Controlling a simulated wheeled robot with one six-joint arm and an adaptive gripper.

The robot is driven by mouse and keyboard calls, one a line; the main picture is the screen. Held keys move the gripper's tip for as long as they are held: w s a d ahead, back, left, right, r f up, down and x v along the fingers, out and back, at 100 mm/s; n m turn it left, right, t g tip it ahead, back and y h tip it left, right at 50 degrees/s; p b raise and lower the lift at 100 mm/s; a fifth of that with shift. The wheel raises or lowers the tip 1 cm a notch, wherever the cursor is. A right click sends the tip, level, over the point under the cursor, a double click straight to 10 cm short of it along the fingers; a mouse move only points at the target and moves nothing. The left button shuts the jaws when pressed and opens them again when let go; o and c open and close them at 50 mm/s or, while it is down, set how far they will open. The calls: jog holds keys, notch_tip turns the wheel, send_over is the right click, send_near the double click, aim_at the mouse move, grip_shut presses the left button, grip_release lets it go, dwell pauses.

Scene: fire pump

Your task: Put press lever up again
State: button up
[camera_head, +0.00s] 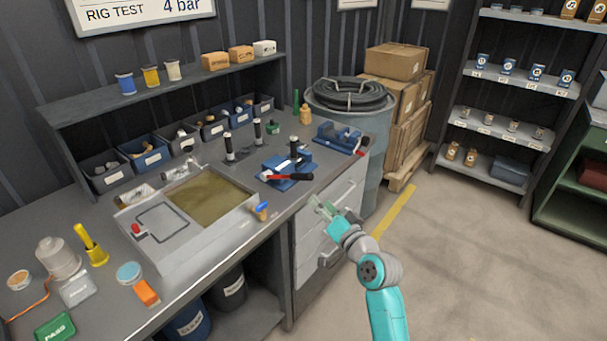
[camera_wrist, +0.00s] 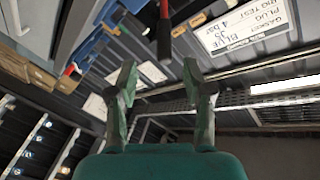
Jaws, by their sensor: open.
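The blue press (camera_head: 282,184) stands near the front edge of the workbench, with a dark post rising from it. Its lever, a red bar with a black grip (camera_head: 300,177), lies low and about level, pointing right towards the bench edge. In the wrist view a red bar with a black end (camera_wrist: 164,32), which looks like the lever, shows at the top, beyond the fingertips. My gripper (camera_head: 320,205) is in front of the drawers, right of and below the press. In the wrist view my gripper (camera_wrist: 159,74) has its fingers apart with nothing between them.
A blue vise (camera_head: 338,137) stands behind and right of the press. A grey tank (camera_head: 185,235) with a small blue-handled tap (camera_head: 262,209) is to the left. Drawers (camera_head: 335,215) are below the bench top. The floor at right is clear.

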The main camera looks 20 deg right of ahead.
aim_at(303, 177)
jog(key=x, duration=0.4)
jog(key=r+x, duration=0.1)
jog(key=x, duration=0.7)
jog(key=shift+d+r, duration=0.2)
jog(key=shift+r, duration=0.05)
grip_shut()
